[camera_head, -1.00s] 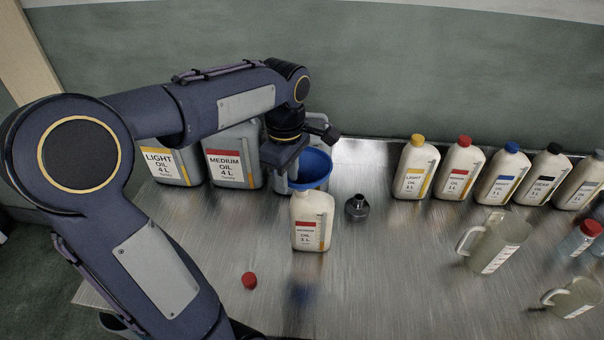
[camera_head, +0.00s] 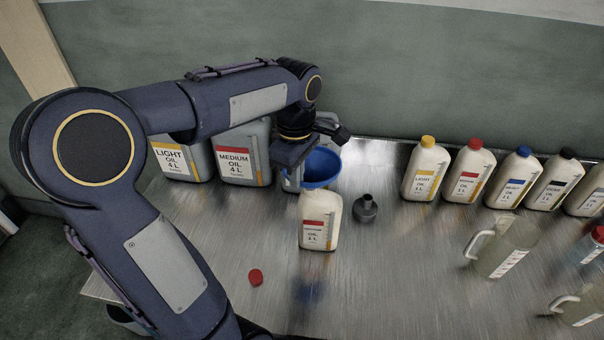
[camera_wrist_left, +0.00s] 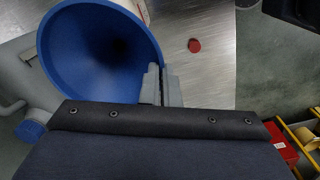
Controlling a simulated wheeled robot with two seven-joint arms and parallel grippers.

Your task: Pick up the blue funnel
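The blue funnel (camera_head: 322,167) is at the back of the table in the head view, its wide mouth facing up toward the camera. Its lower part is hidden behind a white medium oil 1 L bottle (camera_head: 319,222). My left gripper (camera_wrist_left: 164,72) is at the funnel's rim, its two fingers close together with the rim between them. The wrist view looks into the funnel's cone (camera_wrist_left: 80,60). In the head view the fingers are mostly hidden beside the funnel. My right gripper is in neither view.
Large oil jugs (camera_head: 242,160) stand behind my left arm. A dark grey spouted object (camera_head: 365,209) and a red cap (camera_head: 256,277) are near the white bottle. Several 1 L bottles (camera_head: 423,175) line the back right, with clear jugs (camera_head: 500,247) before them. The front middle is clear.

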